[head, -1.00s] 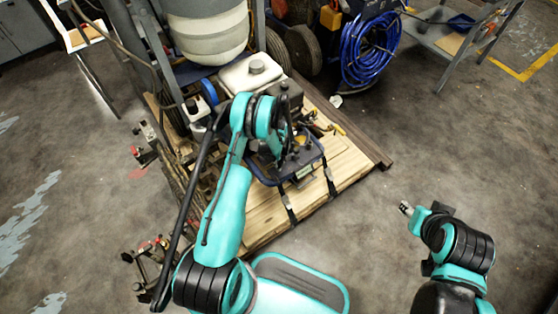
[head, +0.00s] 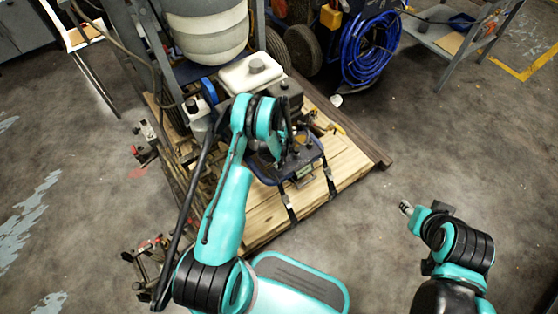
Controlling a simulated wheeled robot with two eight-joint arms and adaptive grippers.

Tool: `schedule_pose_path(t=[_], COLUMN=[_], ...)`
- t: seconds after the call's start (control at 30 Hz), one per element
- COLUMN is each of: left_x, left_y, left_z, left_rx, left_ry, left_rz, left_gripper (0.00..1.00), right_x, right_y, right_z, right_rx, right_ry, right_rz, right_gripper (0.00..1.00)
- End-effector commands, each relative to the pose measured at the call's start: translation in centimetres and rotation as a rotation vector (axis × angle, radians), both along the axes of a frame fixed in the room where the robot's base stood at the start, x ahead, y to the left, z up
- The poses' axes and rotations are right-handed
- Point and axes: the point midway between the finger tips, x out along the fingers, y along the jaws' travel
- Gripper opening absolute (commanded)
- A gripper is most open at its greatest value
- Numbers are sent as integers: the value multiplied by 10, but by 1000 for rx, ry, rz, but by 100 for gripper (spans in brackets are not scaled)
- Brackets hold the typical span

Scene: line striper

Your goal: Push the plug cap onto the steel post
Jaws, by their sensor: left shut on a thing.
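My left arm (head: 231,205) reaches over the line striper's engine. My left gripper (head: 286,152) points down among the dark parts at the engine's front, inside the blue frame. It is shut on the plug cap, which is too small and too covered by the gripper to make out. The steel post cannot be told apart among the engine parts, so I cannot see whether cap and post touch. My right gripper (head: 406,208) is apart from the machine, over the bare floor at the right. Its fingers are too small to tell open from shut.
The striper stands on a wooden pallet (head: 340,172), with straps over its front edge. A white fuel tank (head: 250,74) and a large pale container (head: 205,30) are behind the gripper. A blue hose coil (head: 370,50) and a grey cart (head: 455,30) stand at the back right. The right floor is clear.

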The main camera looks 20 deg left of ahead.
Motion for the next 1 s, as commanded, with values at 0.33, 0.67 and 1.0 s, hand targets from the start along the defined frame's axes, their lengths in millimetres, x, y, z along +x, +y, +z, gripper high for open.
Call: schedule_pose_path(t=[0.33,0.67,1.0], left_x=[0,0,0], left_y=[0,0,0], left_z=[-7,-7,-5], left_rx=[0,0,0], left_ry=[0,0,0], left_rz=[0,0,0], left_gripper=[35,60,60], right_x=[0,0,0], right_y=[0,0,0], right_z=[0,0,1], right_rx=[0,0,0], right_ry=[0,0,0], right_rz=[0,0,0], right_gripper=[40,40,40])
